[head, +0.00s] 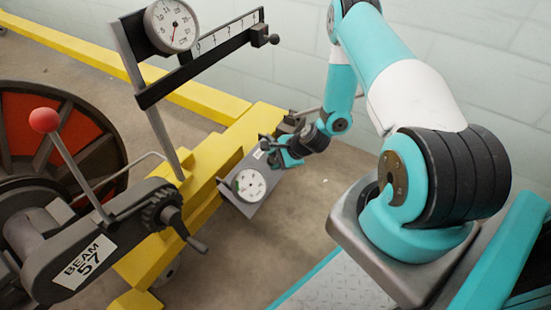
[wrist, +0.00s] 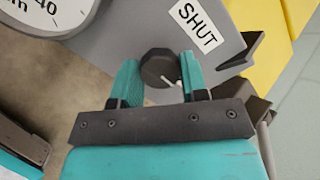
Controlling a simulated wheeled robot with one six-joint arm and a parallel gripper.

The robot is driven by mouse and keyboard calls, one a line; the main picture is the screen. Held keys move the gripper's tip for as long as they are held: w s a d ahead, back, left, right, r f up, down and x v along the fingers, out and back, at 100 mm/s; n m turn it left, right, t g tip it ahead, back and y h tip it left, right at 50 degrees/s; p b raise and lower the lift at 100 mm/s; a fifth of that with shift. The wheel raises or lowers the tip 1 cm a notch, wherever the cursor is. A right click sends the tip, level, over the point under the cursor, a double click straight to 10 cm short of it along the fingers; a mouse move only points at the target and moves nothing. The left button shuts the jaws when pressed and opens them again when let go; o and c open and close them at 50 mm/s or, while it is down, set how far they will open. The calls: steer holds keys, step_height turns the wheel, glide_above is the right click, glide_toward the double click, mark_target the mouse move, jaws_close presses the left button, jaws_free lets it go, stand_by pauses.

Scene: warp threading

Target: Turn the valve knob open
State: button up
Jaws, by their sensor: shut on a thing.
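The valve knob (wrist: 160,67) is a dark, faceted round knob on a grey panel (wrist: 140,32). It sits between the two teal fingers of my gripper (wrist: 159,68), which are shut on it from left and right. A thin white mark on the knob points to the lower right in the wrist view. A white label reading SHUT (wrist: 197,25) is on the panel, up and right of the knob. In the head view my gripper (head: 277,154) is at the panel's upper right end, and the knob is hidden there.
A round white gauge (head: 249,184) is on the panel beside my gripper. The yellow frame (head: 205,160) runs behind it. A beam stand marked BEAM 57 (head: 85,267) with a red-knobbed lever (head: 44,120) stands left. A dial with a scale arm (head: 172,25) rises above.

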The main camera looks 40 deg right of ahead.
steer(key=shift+s+f, duration=0.1)
steer(key=o, duration=0.9)
steer(key=p+v, duration=0.6)
steer(key=v, duration=1.1)
steer(key=shift+r, duration=0.25)
